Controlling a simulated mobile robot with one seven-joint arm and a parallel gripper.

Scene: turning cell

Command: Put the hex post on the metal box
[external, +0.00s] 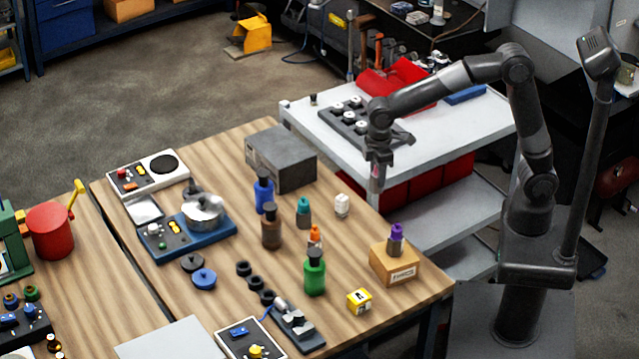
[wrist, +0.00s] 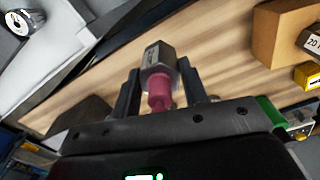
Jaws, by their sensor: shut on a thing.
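My gripper (external: 378,162) is shut on the hex post (wrist: 158,58), a grey metal hexagonal piece with a pink-red part, seen between the fingers in the wrist view (wrist: 160,76). In the external view the hex post (external: 377,184) hangs below the gripper, small and partly hidden, above the right back edge of the wooden table. The metal box (external: 283,160) is a dark grey block at the table's back, left of my gripper and apart from it. A dark grey shape at the left of the wrist view (wrist: 80,116) looks like this box.
A white block (external: 342,205) and several bottles, such as a blue one (external: 264,193) and a teal one (external: 304,212), stand near the box. A wooden block (external: 395,264) bears a purple-topped piece. A white cart (external: 440,130) with a grey tray stands behind the table.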

